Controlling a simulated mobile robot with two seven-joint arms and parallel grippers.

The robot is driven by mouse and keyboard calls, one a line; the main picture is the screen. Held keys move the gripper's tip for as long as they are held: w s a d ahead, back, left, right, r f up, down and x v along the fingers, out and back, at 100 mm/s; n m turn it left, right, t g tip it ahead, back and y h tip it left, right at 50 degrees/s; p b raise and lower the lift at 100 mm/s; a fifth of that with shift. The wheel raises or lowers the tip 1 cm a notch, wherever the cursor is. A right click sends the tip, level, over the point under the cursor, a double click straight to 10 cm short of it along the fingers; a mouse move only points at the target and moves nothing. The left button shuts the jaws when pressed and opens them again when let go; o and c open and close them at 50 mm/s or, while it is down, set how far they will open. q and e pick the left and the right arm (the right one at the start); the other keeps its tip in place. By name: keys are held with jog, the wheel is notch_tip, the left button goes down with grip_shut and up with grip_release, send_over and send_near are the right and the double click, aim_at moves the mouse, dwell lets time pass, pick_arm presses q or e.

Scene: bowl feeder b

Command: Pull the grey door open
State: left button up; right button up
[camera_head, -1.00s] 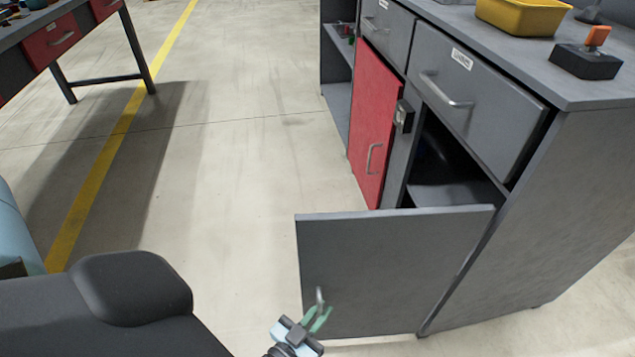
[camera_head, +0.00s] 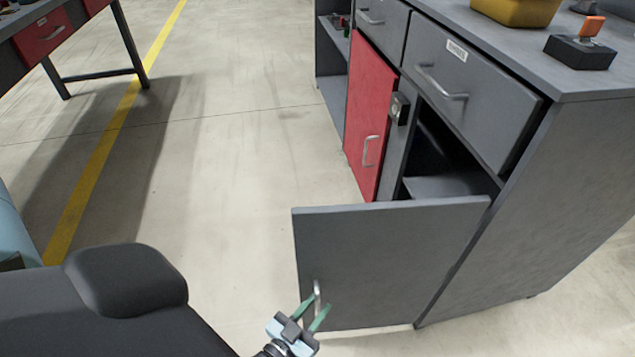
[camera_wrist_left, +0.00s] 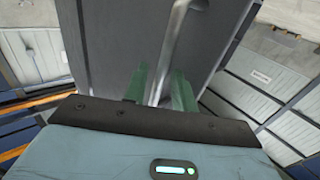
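The grey door (camera_head: 385,265) stands swung wide open from the grey cabinet, its hinge side at the cabinet's near right edge. Its metal handle (camera_head: 317,290) is near the door's free left edge. My left gripper (camera_head: 320,301) is at the handle, with its green fingers spread apart. In the left wrist view, the handle (camera_wrist_left: 172,50) runs between the two fingers (camera_wrist_left: 160,80), with gaps showing beside it. The gripper is open around the handle and does not clamp it. My right gripper is not in view.
The cabinet has a grey drawer (camera_head: 465,85) above the dark open compartment (camera_head: 440,165) and a red door (camera_head: 370,120) beside it. A yellow bin (camera_head: 517,10) and a black box with an orange switch (camera_head: 580,50) stand on top. The floor left of the door is clear.

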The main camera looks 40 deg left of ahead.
pick_arm(q)
jog(key=s+p, duration=0.1)
jog(key=s, duration=0.6)
jog(key=shift+d, duration=0.15)
jog(key=shift+w, duration=0.1)
